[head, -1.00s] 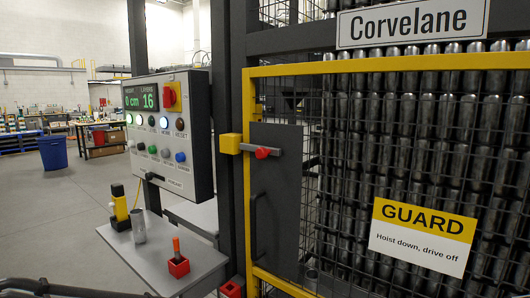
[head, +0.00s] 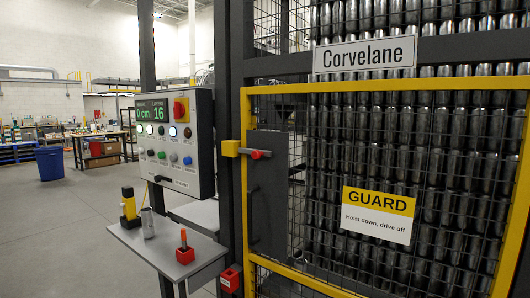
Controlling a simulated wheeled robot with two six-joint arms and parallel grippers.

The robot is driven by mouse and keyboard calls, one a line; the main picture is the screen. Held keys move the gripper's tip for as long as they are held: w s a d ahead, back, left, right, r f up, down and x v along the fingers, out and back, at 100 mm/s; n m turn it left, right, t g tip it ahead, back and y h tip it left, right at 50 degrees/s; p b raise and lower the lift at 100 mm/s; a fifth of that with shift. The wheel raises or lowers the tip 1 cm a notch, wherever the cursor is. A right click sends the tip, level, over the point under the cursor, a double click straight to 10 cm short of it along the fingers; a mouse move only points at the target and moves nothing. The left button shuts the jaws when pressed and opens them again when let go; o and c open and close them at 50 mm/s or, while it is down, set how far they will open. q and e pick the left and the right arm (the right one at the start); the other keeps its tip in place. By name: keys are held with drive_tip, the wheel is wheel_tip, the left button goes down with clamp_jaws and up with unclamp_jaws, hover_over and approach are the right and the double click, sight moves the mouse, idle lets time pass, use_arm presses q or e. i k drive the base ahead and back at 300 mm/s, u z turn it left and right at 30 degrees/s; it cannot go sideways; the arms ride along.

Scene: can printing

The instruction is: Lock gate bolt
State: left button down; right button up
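The gate bolt (head: 244,152) is a grey bar with a red knob (head: 257,155). It lies roughly level across the gate's left edge, with its left end at a yellow block (head: 230,148) on the dark post. The gate has a yellow frame (head: 380,84), wire mesh and a dark plate (head: 266,190) with a black pull handle (head: 253,216). The gate looks closed against the post. I cannot tell how deep the bolt sits in the block. Neither of my grippers shows in the head view.
A control panel (head: 203,135) with a display and buttons hangs left of the gate. Below it, a grey shelf (head: 150,243) holds a can (head: 148,223), a yellow-black device (head: 129,208) and a red holder (head: 185,255). Stacked cans (head: 450,140) stand behind the mesh. Floor at left is open.

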sight(256, 154)
drive_tip(key=u, duration=0.05)
drive_tip(key=i, duration=1.25)
drive_tip(key=z, duration=0.6)
